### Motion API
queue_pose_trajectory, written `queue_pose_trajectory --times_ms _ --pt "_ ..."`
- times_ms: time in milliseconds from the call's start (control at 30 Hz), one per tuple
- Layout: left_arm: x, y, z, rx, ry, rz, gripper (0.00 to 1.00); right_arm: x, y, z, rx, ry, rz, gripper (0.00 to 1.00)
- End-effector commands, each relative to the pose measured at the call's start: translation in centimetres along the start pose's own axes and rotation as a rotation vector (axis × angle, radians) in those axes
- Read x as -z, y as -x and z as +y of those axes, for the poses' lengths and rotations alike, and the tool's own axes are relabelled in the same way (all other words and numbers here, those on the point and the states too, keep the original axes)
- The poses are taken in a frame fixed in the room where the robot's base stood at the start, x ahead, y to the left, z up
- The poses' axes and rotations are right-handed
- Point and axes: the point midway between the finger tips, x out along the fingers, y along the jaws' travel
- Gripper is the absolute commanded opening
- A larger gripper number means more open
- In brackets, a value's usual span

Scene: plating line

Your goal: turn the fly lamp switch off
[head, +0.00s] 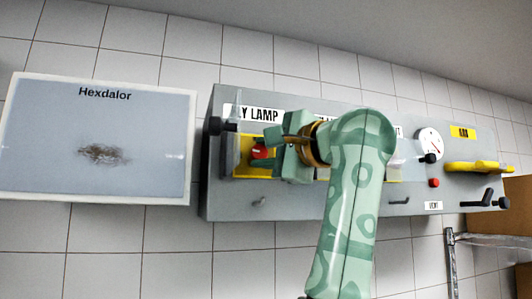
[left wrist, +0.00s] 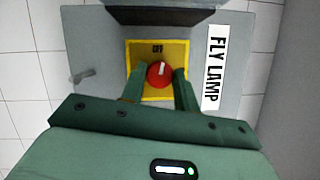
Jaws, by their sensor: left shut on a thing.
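The fly lamp switch is a red round knob (head: 259,152) on a yellow plate (head: 242,168) at the left end of the grey panel. Its label (head: 262,114) is partly hidden in the head view and reads FLY LAMP in the left wrist view (left wrist: 215,67). There the knob (left wrist: 160,75) has a white mark pointing up, roughly at the word OFF (left wrist: 158,48) on the plate. My left gripper (head: 272,149) is shut on the knob, one finger on each side of it. My right gripper is not in view.
The grey panel (head: 230,203) also carries a round gauge (head: 429,142), a red button (head: 433,183), a yellow handle (head: 475,168) and small levers. My left arm hides its middle. A Hexdalor board (head: 60,160) hangs left on the tiled wall. Brown boxes stand at far right.

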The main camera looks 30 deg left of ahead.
Motion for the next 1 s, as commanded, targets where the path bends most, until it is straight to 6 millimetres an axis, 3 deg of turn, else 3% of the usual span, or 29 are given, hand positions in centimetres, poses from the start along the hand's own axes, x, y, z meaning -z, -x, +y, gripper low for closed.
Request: queue_pose_trajectory --times_ms 400,967,1000 --pt "0.03 -0.03 -0.07 -0.076 0.18 0.001 0.08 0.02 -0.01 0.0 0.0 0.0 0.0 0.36" --pt "0.07 -0.03 -0.02 -0.09 0.209 0.002 0.08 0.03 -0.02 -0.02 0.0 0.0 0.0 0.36" --pt "0.07 -0.03 -0.01 -0.09 0.209 0.002 0.36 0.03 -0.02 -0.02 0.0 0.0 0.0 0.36"
